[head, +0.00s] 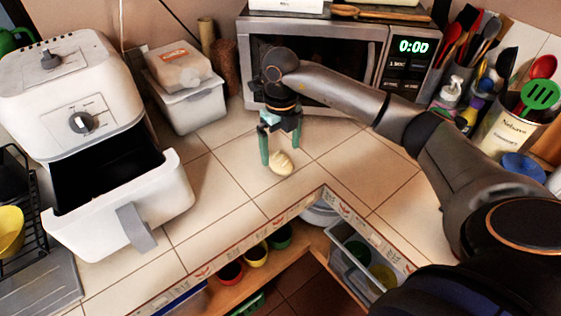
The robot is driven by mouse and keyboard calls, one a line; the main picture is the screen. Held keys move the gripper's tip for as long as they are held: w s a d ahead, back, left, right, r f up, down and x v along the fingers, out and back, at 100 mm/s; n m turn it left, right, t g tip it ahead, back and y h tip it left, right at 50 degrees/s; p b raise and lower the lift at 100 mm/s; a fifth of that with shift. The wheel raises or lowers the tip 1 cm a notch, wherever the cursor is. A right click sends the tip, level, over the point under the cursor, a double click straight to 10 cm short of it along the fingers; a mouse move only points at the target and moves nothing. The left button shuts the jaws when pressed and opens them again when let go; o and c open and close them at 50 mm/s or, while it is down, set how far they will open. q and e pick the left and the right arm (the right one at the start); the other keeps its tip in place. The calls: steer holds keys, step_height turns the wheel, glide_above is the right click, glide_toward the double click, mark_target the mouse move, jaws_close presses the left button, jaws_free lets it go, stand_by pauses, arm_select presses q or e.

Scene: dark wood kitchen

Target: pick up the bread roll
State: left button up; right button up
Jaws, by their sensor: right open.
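The bread roll (281,163) is small, pale and rounded, and lies on the tiled counter in front of the microwave. My right gripper (280,150) comes in from the right and points down over the roll. Its green fingers are apart, one at the roll's left side and the other above and behind its right side. I cannot tell whether either finger touches the roll. My left gripper is not in view.
A white air fryer (75,90) with its drawer (120,205) pulled out stands at the left. The microwave (335,60) is behind my gripper. A white container (190,100) stands left of it. Utensil holders (505,130) are at the right. Counter tiles around the roll are clear; an open drawer (365,255) is below.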

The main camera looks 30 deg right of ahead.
mark_target(281, 158)
steer(key=shift+f, duration=1.6)
steer(key=shift+c, duration=0.2)
steer(key=c, duration=1.4)
